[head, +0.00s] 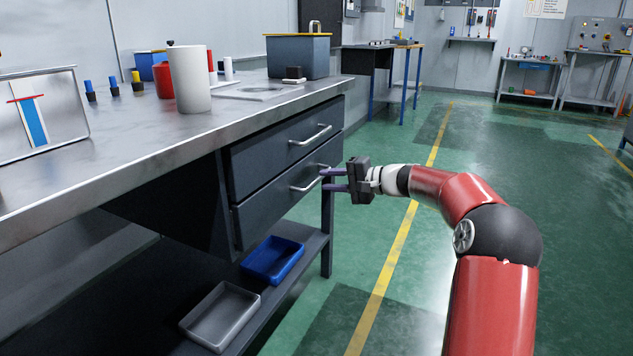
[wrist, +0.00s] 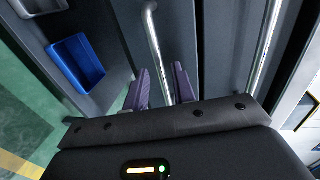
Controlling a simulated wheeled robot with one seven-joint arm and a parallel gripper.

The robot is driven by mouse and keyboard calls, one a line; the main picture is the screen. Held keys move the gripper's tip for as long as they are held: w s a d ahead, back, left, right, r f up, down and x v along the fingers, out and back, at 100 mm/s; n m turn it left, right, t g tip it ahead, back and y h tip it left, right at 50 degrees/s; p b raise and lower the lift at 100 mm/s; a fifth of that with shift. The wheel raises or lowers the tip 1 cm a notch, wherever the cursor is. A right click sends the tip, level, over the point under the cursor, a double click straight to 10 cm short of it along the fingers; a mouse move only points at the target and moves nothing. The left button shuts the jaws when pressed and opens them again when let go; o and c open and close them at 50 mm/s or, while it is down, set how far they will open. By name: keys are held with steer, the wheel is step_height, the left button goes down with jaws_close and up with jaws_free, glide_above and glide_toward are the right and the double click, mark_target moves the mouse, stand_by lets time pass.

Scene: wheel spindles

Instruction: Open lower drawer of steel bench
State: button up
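The steel bench (head: 120,150) has two dark drawers at its right end, both flush and shut. The lower drawer (head: 262,214) has a silver bar handle (head: 305,184); the handle also shows in the wrist view (wrist: 155,42). The upper drawer (head: 262,151) has its own handle (head: 311,135), seen in the wrist view (wrist: 265,45). My gripper (head: 334,179) is at the lower handle with its purple fingers pointing at the drawer front. In the wrist view the fingers (wrist: 162,88) are apart, with the lower handle running between them. Whether they touch it cannot be told.
Below the drawers, a shelf holds a blue tray (head: 273,260) and a grey tray (head: 221,315). A bench leg (head: 327,232) stands just below my gripper. The bench top carries a white cylinder (head: 189,80) and a blue box (head: 298,55). The green floor at right is open.

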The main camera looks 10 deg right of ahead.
mark_target(318, 180)
steer(key=shift+x, duration=2.3)
steer(key=shift+c, duration=0.5)
steer(key=shift+s, duration=0.1)
jaws_close()
